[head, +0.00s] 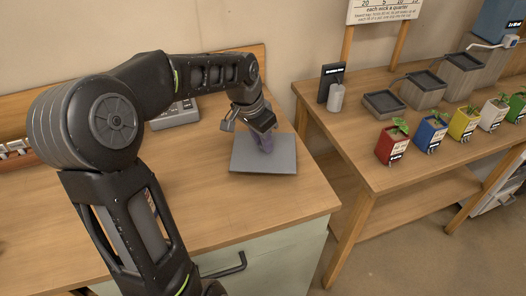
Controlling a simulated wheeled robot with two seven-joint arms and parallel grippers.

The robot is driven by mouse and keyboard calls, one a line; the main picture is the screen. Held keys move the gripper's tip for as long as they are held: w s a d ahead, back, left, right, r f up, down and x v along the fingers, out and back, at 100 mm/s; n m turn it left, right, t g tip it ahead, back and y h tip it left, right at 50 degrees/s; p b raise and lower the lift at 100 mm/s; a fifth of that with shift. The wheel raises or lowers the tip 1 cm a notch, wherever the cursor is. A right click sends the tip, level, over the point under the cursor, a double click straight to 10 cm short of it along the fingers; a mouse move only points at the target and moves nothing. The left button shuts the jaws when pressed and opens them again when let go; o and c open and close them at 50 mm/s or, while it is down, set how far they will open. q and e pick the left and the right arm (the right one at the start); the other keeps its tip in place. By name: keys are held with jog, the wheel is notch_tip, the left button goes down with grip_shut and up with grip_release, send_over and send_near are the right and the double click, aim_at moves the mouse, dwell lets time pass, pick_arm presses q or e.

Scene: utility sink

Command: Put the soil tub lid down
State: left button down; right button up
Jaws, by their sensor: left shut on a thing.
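The soil tub lid (249,165) looks like a flat grey square plate, near the right end of the wooden counter. A purple-grey upright piece (264,143) stands at its middle and looks like its handle. My left gripper (263,132) reaches down over the lid from the left and is shut on this piece. The fingertips are partly hidden by the gripper's body. The lid lies about level, at or just above the counter top; I cannot tell whether it touches. My right gripper is out of view.
The counter (285,205) is clear in front of the lid. A grey box (176,114) stands behind my left arm. Across a gap, a second table (350,140) holds grey tubs (424,92), a dark sign (331,82) and several coloured plant pots (391,145).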

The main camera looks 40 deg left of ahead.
aim_at(261, 146)
pick_arm(q)
jog(key=shift+f, duration=0.2)
jog(key=shift+f, duration=1.75)
jog(key=shift+f, duration=0.2)
jog(key=c, duration=1.2)
grip_release()
jog(key=shift+c, duration=0.2)
jog(key=shift+r, duration=0.1)
